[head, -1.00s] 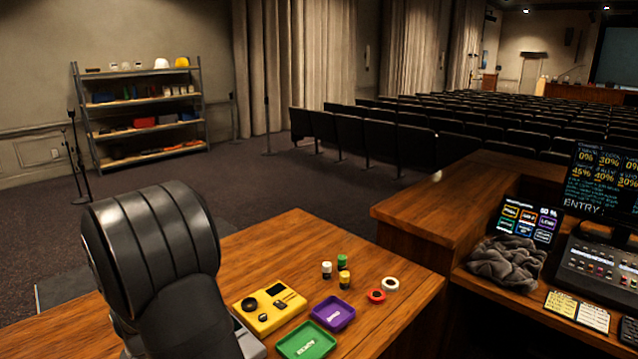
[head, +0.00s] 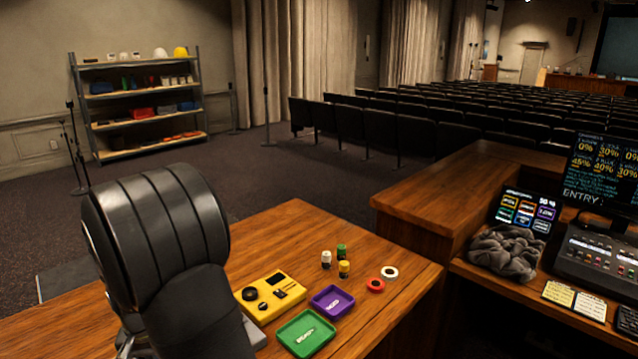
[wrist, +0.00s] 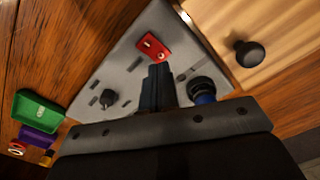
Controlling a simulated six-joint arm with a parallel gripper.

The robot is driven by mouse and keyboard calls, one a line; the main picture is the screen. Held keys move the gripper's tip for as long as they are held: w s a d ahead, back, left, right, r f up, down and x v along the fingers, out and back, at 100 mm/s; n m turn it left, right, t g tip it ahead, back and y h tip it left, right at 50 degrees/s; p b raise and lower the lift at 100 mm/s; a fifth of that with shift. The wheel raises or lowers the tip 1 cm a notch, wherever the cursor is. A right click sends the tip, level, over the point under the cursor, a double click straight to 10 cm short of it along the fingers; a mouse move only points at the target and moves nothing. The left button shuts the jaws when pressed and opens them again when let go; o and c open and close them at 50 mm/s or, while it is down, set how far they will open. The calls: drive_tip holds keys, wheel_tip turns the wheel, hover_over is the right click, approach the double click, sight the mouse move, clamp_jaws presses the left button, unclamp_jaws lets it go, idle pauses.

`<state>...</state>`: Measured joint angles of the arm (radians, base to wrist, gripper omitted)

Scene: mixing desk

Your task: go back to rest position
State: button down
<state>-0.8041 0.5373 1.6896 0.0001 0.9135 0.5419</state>
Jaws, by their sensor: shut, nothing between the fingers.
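My gripper (wrist: 158,85) shows in the wrist view, with its dark fingers together and nothing between them. It is over a grey panel (wrist: 120,72) that carries a red block (wrist: 151,46), a dark knob (wrist: 107,97) and several slots. A dark blue round part (wrist: 204,90) is right of the fingers. I cannot tell how high the fingertips are above the panel. In the head view my arm fills the lower left and hides the gripper.
On the desk (head: 290,228) are a yellow box (head: 270,293), a green tray (head: 306,333), a purple tray (head: 332,301), small bottles (head: 344,269), a red ring (head: 375,285) and a white ring (head: 390,272). A black knob (wrist: 250,54) stands on pale wood.

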wheel_tip(320, 180, up, 12)
drive_tip(key=s+d+n+t+y, duration=0.1)
drive_tip(key=s+d+n, duration=0.1)
drive_tip(key=n, duration=0.4)
drive_tip(key=shift+s+d, duration=0.15)
drive_tip(key=shift+d, duration=0.05)
drive_tip(key=shift+f, duration=0.1)
